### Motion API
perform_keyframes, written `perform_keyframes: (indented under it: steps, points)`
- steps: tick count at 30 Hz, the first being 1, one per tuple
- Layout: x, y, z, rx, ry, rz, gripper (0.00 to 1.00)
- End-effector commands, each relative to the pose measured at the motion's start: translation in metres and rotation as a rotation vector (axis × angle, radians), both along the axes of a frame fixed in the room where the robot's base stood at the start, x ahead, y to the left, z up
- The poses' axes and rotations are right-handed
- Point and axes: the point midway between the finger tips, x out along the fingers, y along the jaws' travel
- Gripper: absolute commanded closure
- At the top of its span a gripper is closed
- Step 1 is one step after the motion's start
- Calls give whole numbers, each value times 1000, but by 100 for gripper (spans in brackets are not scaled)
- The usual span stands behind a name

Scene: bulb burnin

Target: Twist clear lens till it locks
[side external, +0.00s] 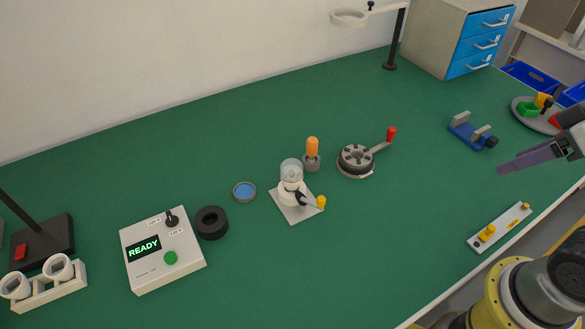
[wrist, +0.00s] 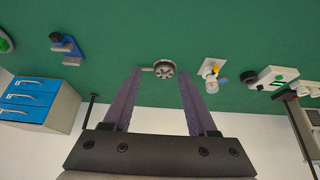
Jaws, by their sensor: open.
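The clear lens (side external: 291,168) sits on top of a white lamp holder (side external: 290,194) on a pale square base plate, near the middle of the green table. A yellow-tipped lever sticks out at its right. I cannot tell whether the lens is locked. The holder (wrist: 210,70) also shows small in the wrist view, right of my fingers. My gripper (side external: 502,168) is at the right of the side view, well away from the lens. In the wrist view my gripper (wrist: 158,78) has its two fingers wide apart with nothing held between them.
An orange-topped bulb (side external: 312,150) stands just behind the holder. A round fixture with a red handle (side external: 356,160) is to its right. A black ring (side external: 211,222), a blue dish (side external: 244,191) and a READY control box (side external: 163,248) are left. Clear table lies between gripper and fixture.

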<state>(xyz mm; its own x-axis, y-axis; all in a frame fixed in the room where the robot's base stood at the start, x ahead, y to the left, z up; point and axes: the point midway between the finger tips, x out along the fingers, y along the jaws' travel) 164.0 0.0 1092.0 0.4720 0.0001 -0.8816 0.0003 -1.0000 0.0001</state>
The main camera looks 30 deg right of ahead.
Motion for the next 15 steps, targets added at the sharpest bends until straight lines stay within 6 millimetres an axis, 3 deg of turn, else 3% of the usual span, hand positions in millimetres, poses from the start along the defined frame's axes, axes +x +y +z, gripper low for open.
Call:
perform_keyframes:
  steps: [1, 6, 10, 15]
  points:
    - [0, 0, 0, -3, 0, 5, 31]
    - [-3, 1, 0, -52, 14, 104, 1]
    - [9, 3, 29, -124, -16, 260, 1]
    - [47, 13, 71, -217, -10, 508, 1]
